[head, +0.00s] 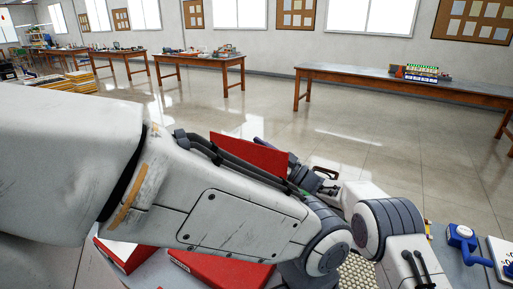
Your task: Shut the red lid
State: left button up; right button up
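The red lid (250,153) stands raised and tilted behind my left arm, with its lower part hidden. Red box parts show below that arm, one at the left (125,254) and one at the bottom middle (222,270). How the lid joins them is hidden.
On the grey work surface at the lower right are a blue-and-white device (463,239) and a white panel (502,254). Wooden tables (395,88) stand far back across open, shiny floor.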

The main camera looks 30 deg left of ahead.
grip_shut()
dwell(1.2)
